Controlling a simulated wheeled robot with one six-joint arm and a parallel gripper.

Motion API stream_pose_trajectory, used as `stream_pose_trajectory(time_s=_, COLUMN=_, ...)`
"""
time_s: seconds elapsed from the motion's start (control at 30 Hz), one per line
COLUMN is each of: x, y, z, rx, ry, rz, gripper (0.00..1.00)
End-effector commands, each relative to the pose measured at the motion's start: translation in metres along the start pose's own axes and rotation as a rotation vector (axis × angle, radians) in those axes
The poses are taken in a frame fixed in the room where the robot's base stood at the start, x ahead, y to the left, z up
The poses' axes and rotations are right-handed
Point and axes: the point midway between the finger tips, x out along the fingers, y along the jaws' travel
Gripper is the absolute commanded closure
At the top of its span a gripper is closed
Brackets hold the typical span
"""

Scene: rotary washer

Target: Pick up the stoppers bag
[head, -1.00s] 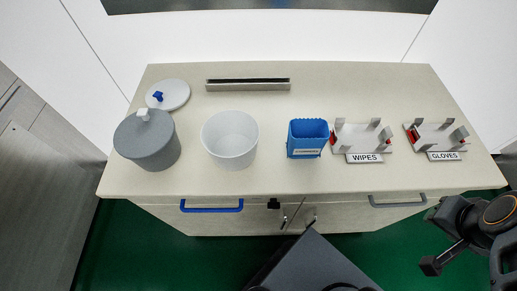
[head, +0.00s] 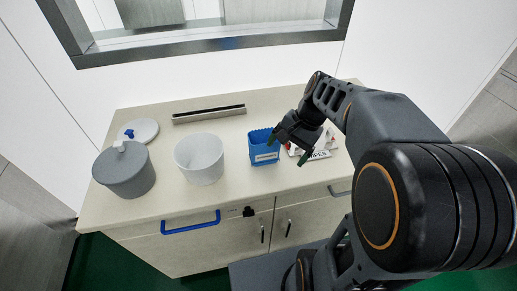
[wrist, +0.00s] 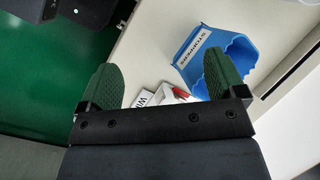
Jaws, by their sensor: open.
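A blue bin (head: 264,149) with a scalloped rim stands on the counter right of the white bucket. In the wrist view the blue bin (wrist: 222,60) shows a white label reading STOPPERS. No separate bag can be made out, and I see little of the bin's inside. My gripper (head: 286,150) is open and empty, over the right side of the bin in the head view. In the wrist view my gripper (wrist: 162,68) has its green fingers wide apart. The right finger overlaps the lower edge of the bin; I cannot tell whether they touch.
The wipes holder (head: 322,152) is right of the bin, partly behind my gripper. A white bucket (head: 200,158), a grey lidded pot (head: 126,172) and a white lid (head: 140,131) stand to the left. A metal rail (head: 208,114) lies at the back. My arm hides the counter's right end.

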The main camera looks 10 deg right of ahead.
Motion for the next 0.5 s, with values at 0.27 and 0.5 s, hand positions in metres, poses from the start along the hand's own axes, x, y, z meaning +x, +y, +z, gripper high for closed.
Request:
stream_pose_trajectory(time_s=0.27, x=-0.033, y=-0.013, z=-0.078, rx=0.544, ry=-0.452, rz=-0.217, gripper=0.01)
stream_pose_trajectory(time_s=0.5, x=-0.050, y=-0.004, z=-0.119, rx=0.734, ry=-0.678, rz=-0.322, gripper=0.01)
